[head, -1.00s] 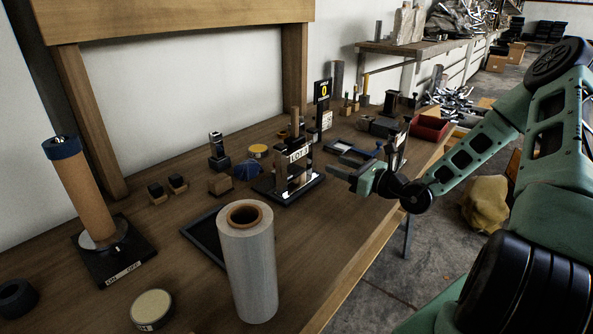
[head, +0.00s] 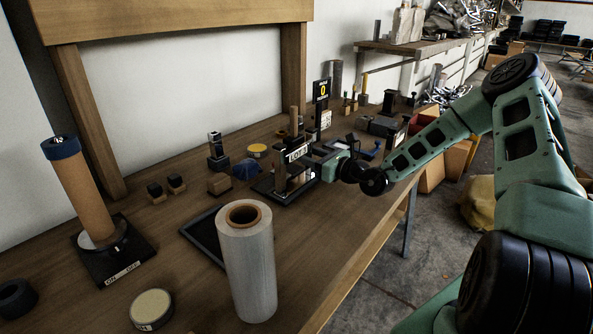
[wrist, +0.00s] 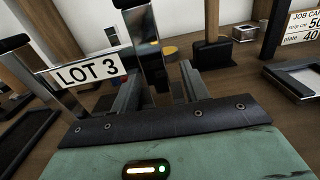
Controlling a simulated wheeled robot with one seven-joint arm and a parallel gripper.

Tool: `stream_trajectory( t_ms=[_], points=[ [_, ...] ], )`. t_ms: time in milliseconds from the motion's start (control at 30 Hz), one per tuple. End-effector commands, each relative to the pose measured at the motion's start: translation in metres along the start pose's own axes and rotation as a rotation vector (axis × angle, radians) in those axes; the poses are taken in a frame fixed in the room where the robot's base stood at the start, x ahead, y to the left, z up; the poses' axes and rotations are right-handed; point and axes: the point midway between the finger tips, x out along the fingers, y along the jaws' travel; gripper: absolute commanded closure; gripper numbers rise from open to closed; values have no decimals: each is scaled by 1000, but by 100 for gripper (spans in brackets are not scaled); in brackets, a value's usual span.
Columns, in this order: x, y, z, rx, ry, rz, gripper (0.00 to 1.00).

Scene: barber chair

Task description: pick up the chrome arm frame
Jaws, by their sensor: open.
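The chrome arm frame (head: 281,178) stands upright on a dark base on the bench, with a white "LOT 3" tag. In the wrist view its chrome upright (wrist: 150,42) rises close in front of me, with a dark cap on top; the tag (wrist: 87,72) hangs to its left beside another chrome bar. My gripper (head: 318,161) is at the right side of the frame. In the wrist view its two grey fingers (wrist: 160,86) are apart, with the near upright appearing between them. I cannot tell whether either finger touches it.
A wrapped roll (head: 247,265) stands in the bench foreground. A flat black tray (head: 204,238) lies behind it. A small black-capped stand (head: 217,152) and a blue piece (head: 246,168) are left of the frame. A job card (wrist: 300,27) shows at right in the wrist view.

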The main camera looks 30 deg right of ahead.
Motion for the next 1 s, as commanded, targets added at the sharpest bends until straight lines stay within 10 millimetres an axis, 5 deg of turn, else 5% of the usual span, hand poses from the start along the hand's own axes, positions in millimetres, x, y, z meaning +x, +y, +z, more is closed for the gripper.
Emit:
stream_trajectory(
  t_ms=[67, 233, 633, 1000],
  points=[
    [0, 0, 0, 0, 0, 0, 57],
    [0, 0, 0, 0, 0, 0, 100],
    [0, 0, 10, -2, -5, 1, 100],
    [0, 0, 76, -4, -5, 0, 100]
  ],
)
